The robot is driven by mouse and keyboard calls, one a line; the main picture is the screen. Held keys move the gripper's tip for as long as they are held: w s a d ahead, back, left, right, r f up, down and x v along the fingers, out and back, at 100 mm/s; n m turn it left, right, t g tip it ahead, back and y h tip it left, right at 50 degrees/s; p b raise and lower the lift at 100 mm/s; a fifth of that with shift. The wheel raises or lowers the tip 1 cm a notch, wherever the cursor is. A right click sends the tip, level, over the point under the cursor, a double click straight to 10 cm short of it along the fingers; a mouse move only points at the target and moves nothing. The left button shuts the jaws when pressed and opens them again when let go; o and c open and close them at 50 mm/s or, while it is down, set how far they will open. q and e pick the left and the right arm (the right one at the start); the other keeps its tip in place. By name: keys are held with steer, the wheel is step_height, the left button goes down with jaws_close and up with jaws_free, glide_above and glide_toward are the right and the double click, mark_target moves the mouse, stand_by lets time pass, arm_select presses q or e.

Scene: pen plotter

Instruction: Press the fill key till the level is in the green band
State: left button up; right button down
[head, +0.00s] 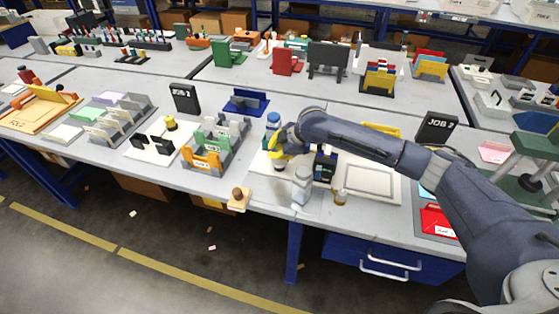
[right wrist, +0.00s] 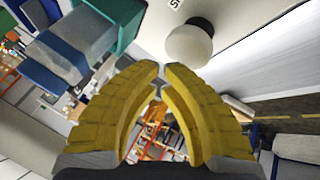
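My right gripper (head: 277,149) is over the pen plotter's white base (head: 258,163), beside a blue-topped bottle (head: 272,121). In the right wrist view its yellow fingers (right wrist: 162,71) almost meet at the tips, with nothing seen held between them. A rounded pale knob (right wrist: 188,43) stands on a white surface just beyond the fingertips, apart from them in the picture. I cannot tell whether it is the fill key. The level and its green band cannot be made out. A dark box (head: 325,165) stands right of the gripper. My left gripper is not in view.
A wooden block with a knob (head: 238,198) is at the edge to the left. A black JOB sign (head: 437,128) and a red tray (head: 437,221) are to the right.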

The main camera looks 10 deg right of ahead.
steer(key=shift+r, duration=0.1)
steer(key=shift+r, duration=2.45)
